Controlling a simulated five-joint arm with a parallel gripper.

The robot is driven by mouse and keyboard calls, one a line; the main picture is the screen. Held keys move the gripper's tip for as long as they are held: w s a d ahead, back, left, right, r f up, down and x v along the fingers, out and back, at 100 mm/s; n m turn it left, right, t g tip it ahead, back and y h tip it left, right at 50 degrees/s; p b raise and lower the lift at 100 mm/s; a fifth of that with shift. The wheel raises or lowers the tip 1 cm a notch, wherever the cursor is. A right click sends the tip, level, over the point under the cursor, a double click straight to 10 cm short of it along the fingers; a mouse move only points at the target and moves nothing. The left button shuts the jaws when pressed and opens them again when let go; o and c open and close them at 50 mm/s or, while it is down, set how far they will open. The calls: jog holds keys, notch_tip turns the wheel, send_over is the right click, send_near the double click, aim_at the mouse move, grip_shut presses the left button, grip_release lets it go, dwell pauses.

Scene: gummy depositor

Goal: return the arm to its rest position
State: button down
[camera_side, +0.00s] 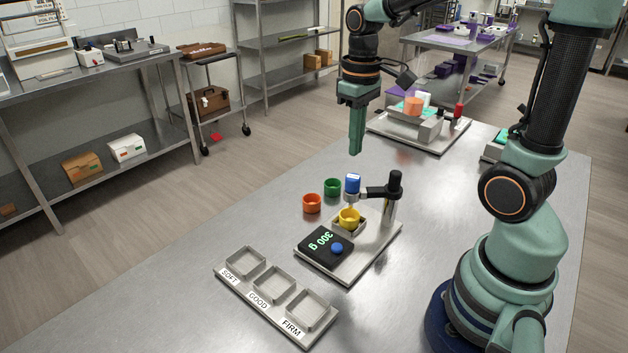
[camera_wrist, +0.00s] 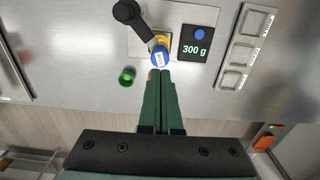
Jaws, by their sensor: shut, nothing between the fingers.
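My gripper (camera_side: 356,140) points down above the steel table, shut and empty. In the wrist view its two green fingers (camera_wrist: 160,76) lie together. A small stand (camera_side: 392,196) with a black knob carries a blue-topped plunger (camera_side: 352,183) over a yellow cup (camera_side: 349,217). The cup sits in a square holder. In the side view the fingertips are apart from the plunger, above and behind it. The blue top also shows in the wrist view (camera_wrist: 159,57), just beyond the fingertips. The scale display (camera_side: 324,246) with a blue button reads 300 g.
A red cup (camera_side: 312,203) and a green cup (camera_side: 332,187) stand left of the stand. A tray (camera_side: 233,287) with empty compartments labelled SOFT, GOOD and FIRM lies at the front. Another device (camera_side: 440,140) stands at the back. The table's left side is clear.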

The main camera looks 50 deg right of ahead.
jog(key=shift+r, duration=0.1)
jog(key=s+a+r+t, duration=0.3)
jog(key=a+r+t, duration=0.1)
jog(key=a, duration=0.3)
jog(key=shift+s+r+t, duration=0.25)
jog(key=shift+t, duration=0.55)
